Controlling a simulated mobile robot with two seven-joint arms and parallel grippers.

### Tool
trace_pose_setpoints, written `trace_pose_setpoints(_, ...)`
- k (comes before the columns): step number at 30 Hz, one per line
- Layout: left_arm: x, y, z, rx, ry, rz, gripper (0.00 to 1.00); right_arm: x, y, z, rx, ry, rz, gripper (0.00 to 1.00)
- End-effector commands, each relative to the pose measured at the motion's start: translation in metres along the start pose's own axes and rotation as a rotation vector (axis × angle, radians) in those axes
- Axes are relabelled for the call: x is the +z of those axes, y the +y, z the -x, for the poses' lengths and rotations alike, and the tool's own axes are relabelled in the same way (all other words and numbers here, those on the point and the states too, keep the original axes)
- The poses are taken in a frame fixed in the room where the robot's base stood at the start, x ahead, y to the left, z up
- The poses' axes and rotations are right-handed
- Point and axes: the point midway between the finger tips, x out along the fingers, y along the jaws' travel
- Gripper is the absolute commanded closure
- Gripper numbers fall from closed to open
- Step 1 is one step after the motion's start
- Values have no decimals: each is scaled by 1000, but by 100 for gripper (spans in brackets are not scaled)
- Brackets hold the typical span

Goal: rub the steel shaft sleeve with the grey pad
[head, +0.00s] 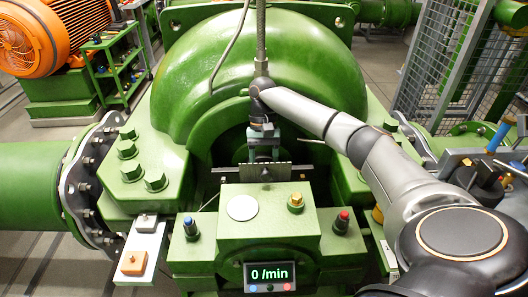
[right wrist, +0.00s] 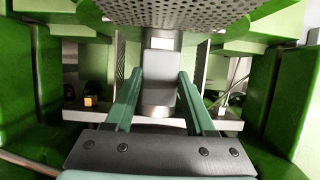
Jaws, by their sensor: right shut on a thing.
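My right gripper (head: 264,153) reaches down into the opening at the front of the green pump housing (head: 262,70). In the right wrist view its two green fingers (right wrist: 160,78) are closed on the grey pad (right wrist: 164,68), a block with a pale end. Whether pad and sleeve touch, I cannot tell. In the head view the gripper and a slotted metal plate (head: 280,172) largely hide the sleeve and pad. My left gripper is not in view.
A perforated plate (right wrist: 185,12) hangs close above the pad, and green walls stand on both sides. A white ledge (head: 140,243) at left holds a tan block (head: 133,263).

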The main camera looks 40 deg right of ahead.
Motion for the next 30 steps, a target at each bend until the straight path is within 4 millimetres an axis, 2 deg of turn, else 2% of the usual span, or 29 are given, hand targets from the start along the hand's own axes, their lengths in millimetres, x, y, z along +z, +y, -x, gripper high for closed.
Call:
trace_pose_setpoints(15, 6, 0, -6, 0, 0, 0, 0, -23, 0, 5, 1, 1, -1, 90)
trace_pose_setpoints(25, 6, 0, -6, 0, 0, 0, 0, -25, 2, 6, 2, 5, -4, 90)
trace_pose_setpoints(30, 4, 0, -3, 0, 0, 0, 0, -18, 1, 4, 2, 4, -2, 90)
